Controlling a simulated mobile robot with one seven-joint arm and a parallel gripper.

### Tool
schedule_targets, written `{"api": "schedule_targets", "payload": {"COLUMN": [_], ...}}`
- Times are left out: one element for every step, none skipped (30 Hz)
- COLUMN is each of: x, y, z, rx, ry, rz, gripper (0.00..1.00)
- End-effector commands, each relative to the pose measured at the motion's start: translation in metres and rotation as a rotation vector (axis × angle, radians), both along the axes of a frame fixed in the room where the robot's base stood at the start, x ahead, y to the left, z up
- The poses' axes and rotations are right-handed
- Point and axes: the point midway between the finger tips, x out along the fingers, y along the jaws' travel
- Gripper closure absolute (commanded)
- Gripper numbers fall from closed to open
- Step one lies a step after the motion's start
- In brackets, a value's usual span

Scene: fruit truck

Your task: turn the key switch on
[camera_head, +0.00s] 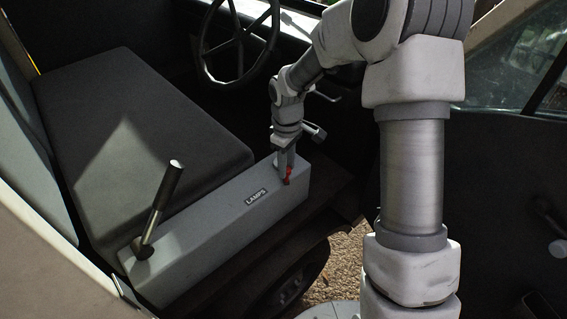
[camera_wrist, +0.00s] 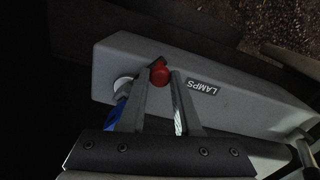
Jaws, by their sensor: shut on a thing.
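A red knob (camera_wrist: 159,73) shows on the grey box at its far end, in the wrist view. The same red part is partly visible in the head view (camera_head: 288,174), at my fingertips. My gripper (camera_wrist: 162,77) reaches down to it, one finger on each side, and is shut on it. Left of the fingers in the wrist view are a small pale round part (camera_wrist: 122,87) and a blue piece (camera_wrist: 117,109), partly hidden by a finger. I cannot tell which of these parts is the key switch or how it is turned.
The grey box (camera_head: 225,232) carries a "LAMPS" label (camera_head: 256,197) and a black-handled lever (camera_head: 158,210) at its near end. A dark seat (camera_head: 130,130) lies to its left. A steering wheel (camera_head: 237,42) stands behind. Open ground shows at the right.

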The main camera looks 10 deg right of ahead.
Motion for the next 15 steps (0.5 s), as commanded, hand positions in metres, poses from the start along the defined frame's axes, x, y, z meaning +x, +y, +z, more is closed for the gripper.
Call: {"api": "schedule_targets", "payload": {"x": [0.0010, 0.0010, 0.0011, 0.0012, 0.0012, 0.0012, 0.0013, 0.0013, 0.0013, 0.0014, 0.0014, 0.0015, 0.0014, 0.0015, 0.0015], "y": [-0.0014, -0.0018, -0.0023, -0.0027, -0.0029, -0.0032, -0.0034, -0.0036, -0.0037, -0.0039, -0.0041, -0.0041, -0.0042, -0.0043, -0.0044], "z": [0.0017, 0.0016, 0.0015, 0.0014, 0.0014, 0.0013, 0.0013, 0.0012, 0.0011, 0.0011, 0.0011, 0.0010, 0.0010, 0.0010, 0.0009], "rx": [0.000, 0.000, 0.000, 0.000, 0.000, 0.000, 0.000, 0.000, 0.000, 0.001, 0.001, 0.000, -0.001, -0.001, -0.001], "ry": [-0.003, -0.003, -0.003, -0.003, -0.003, -0.003, -0.003, -0.003, -0.003, -0.004, -0.004, -0.004, -0.004, -0.004, -0.004], "rz": [0.010, 0.016, 0.024, 0.030, 0.035, 0.040, 0.043, 0.046, 0.049, 0.051, 0.053, 0.055, 0.056, 0.057, 0.057], "gripper": [1.00, 1.00, 1.00, 1.00, 1.00, 1.00, 1.00, 1.00, 1.00, 1.00, 1.00, 1.00, 1.00, 1.00, 1.00]}}
